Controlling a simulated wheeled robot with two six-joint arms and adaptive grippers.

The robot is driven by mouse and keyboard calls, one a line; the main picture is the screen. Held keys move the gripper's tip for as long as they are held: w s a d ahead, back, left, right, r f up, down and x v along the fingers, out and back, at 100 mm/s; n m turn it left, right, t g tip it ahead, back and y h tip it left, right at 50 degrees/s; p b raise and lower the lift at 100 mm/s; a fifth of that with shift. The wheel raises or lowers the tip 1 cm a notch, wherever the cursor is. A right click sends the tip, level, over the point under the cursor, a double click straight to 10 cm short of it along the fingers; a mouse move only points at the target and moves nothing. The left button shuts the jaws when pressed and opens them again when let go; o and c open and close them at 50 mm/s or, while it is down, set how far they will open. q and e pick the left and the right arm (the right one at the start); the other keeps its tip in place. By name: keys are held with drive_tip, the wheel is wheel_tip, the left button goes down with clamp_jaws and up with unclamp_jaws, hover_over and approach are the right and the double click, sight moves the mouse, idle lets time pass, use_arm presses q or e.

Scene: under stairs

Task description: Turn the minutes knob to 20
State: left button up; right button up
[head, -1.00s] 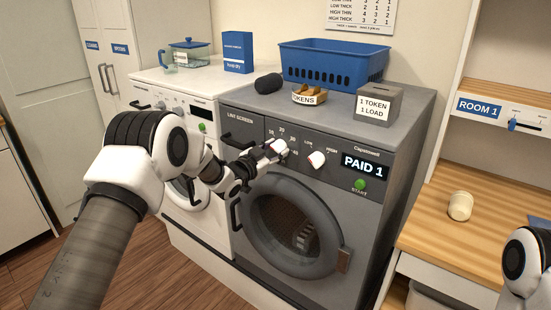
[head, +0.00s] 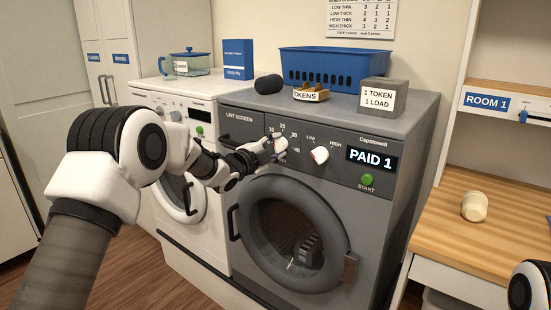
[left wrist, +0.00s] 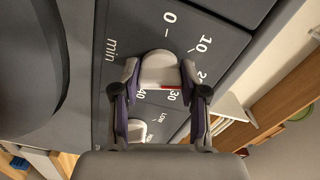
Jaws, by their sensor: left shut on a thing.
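The white minutes knob (left wrist: 158,68) is on the grey dryer's (head: 400,200) control panel, with marks 0 to 40 and "min" around it in the left wrist view. My left gripper (left wrist: 160,82) is shut on it, one finger on each side. A red line on the knob shows near the 30 mark; its exact setting is hard to tell. In the head view my left gripper (head: 272,147) reaches the panel from the left and covers part of the knob. My right gripper is out of view.
A second white knob (head: 320,154) sits to the right, between LOW and HIGH. The display (head: 371,160) reads PAID 1, above a green START button (head: 367,179). A blue basket (head: 335,69), a token tray (head: 310,94) and a grey box (head: 383,97) stand on top.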

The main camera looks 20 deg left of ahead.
use_arm(q)
drive_tip(key=shift+f+m+b, duration=0.2)
drive_tip(key=shift+m+b, duration=1.4)
drive_tip(key=shift+m, duration=0.1)
drive_tip(key=o, duration=1.2)
drive_tip(key=shift+r, duration=0.1)
drive_tip(key=shift+c, duration=0.2)
drive_tip(key=v, duration=1.2)
